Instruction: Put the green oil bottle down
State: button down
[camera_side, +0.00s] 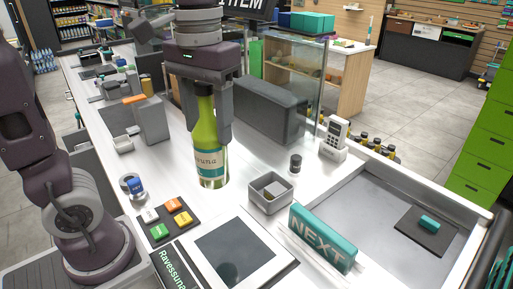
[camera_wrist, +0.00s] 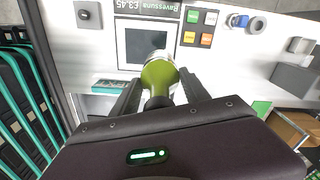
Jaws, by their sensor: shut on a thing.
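The green oil bottle (camera_side: 210,140) is upright, with a pale label round its lower part. In the side view its base is over or on the white counter (camera_side: 180,215); I cannot tell if it touches. My gripper (camera_side: 207,108) points down and is shut on the bottle's upper part, a finger on each side. In the wrist view the bottle (camera_wrist: 158,76) stands between my fingers (camera_wrist: 160,98), its lower part pointing toward the scale plate. The bottle's cap is partly hidden by my gripper.
A flat scale plate (camera_side: 234,252), a keypad with coloured buttons (camera_side: 168,222) and a small grey tray (camera_side: 270,205) lie close by. A teal NEXT bar (camera_side: 322,238), a small dark jar (camera_side: 295,165) and a card terminal (camera_side: 335,140) stand to the right. A dark box (camera_side: 268,108) is behind.

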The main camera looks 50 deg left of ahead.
jog(key=w+d+f, duration=0.2)
jog(key=w+d, duration=0.1)
jog(key=w, duration=0.8)
jog(key=w+d+f, duration=0.2)
jog(key=w+d, duration=0.1)
jog(key=w, duration=0.8)
jog(key=w+d+f, duration=0.6)
jog(key=f, duration=0.1)
notch_tip(320, 180, down, 10)
jog(key=shift+f, duration=0.15)
